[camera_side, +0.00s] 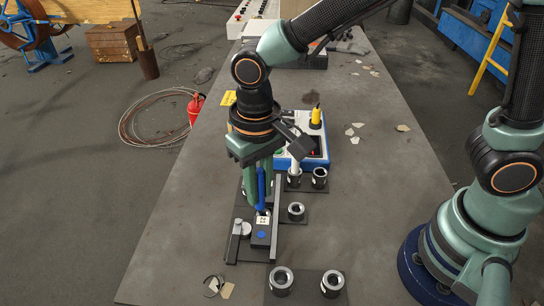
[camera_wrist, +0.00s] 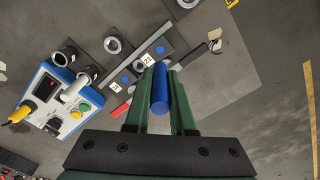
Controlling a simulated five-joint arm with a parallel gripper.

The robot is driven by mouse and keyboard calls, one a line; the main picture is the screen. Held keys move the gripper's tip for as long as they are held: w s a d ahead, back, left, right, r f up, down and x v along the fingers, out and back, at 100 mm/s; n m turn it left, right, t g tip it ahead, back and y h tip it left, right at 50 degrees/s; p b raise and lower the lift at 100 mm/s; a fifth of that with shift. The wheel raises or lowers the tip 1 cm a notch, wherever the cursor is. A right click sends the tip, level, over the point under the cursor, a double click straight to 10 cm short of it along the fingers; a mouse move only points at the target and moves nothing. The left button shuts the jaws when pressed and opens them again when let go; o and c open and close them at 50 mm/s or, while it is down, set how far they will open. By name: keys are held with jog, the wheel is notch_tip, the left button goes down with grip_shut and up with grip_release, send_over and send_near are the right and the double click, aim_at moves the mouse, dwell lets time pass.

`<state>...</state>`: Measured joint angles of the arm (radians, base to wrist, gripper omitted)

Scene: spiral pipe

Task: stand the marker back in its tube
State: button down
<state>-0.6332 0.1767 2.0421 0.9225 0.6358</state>
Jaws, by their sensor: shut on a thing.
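The blue marker (camera_side: 261,188) is held upright in my gripper (camera_side: 259,202). In the wrist view the marker (camera_wrist: 159,92) lies between the two green fingers of my gripper (camera_wrist: 160,74), which is shut on it. In the side view its lower end is close to a dark block (camera_side: 261,239) with a white label and a blue dot; I cannot tell whether they touch. Several short black tubes with pale rims stand nearby: one right of the block (camera_side: 296,211), two behind (camera_side: 320,178), two at the front (camera_side: 281,280). I cannot tell which is the marker's tube.
A blue-white control box (camera_side: 319,153) with a yellow knob stands behind the tubes. A white cylinder (camera_wrist: 76,88) stands beside it. A red piece (camera_wrist: 121,111) lies near my fingers. Dark rails flank the block. The table's left side is mostly clear.

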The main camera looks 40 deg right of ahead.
jog(key=w+d+r+m, duration=0.1)
jog(key=d+r+m, duration=0.3)
jog(key=d, duration=0.6)
jog(key=w+d+r+m, duration=0.2)
jog(key=d+r, duration=0.5)
jog(key=d, duration=0.4)
jog(key=f, duration=1.9)
jog(key=shift+s+a+f, duration=0.2)
jog(key=shift+a+f, duration=0.05)
jog(key=shift+a, duration=0.05)
jog(key=c, duration=0.8)
grip_release()
jog(key=shift+f, duration=0.1)
jog(key=shift+o, duration=0.2)
jog(key=s+r+n+t, duration=0.1)
jog(key=r+n+t, duration=0.1)
jog(key=r, duration=0.8)
jog(key=s+d+r+n+t, duration=0.1)
jog(key=s+r+n+t, duration=0.1)
jog(key=r, duration=0.8)
jog(key=shift+s+n+t, duration=0.25)
jog(key=shift+n+t, duration=0.55)
jog(key=shift+n, duration=0.2)
